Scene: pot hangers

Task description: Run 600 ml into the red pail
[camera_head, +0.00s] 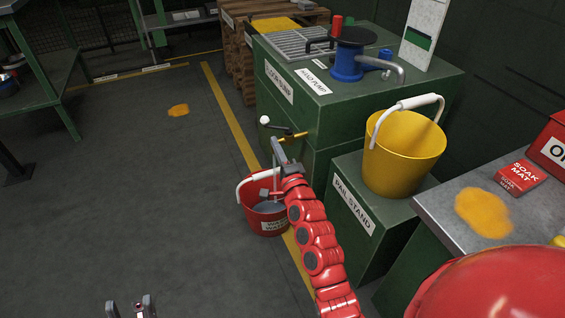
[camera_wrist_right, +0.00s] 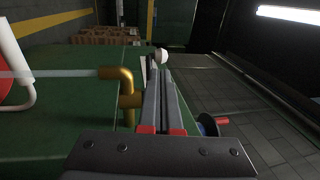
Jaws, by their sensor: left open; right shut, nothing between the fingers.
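The red pail (camera_head: 267,221), with a white handle and a label, stands on the floor below the brass tap (camera_head: 293,137). Greyish water shows inside it. In the right wrist view a pale stream (camera_wrist_right: 60,74) runs from the brass tap (camera_wrist_right: 125,88) toward the pail, partly visible at the left edge (camera_wrist_right: 8,88). The tap's lever ends in a white ball knob (camera_head: 264,120). My right gripper (camera_head: 277,147) is shut and empty, its tips close to the lever; I cannot tell whether they touch. My left gripper (camera_head: 132,308) is open, low at the bottom edge. The water level is unreadable.
A yellow pail (camera_head: 402,152) stands on the pail stand (camera_head: 349,215). The green cabinet (camera_head: 345,100) carries a blue hand pump (camera_head: 346,63). A soak mat box (camera_head: 520,176) lies on the right bench. Orange patches mark floor and bench. The left floor is open.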

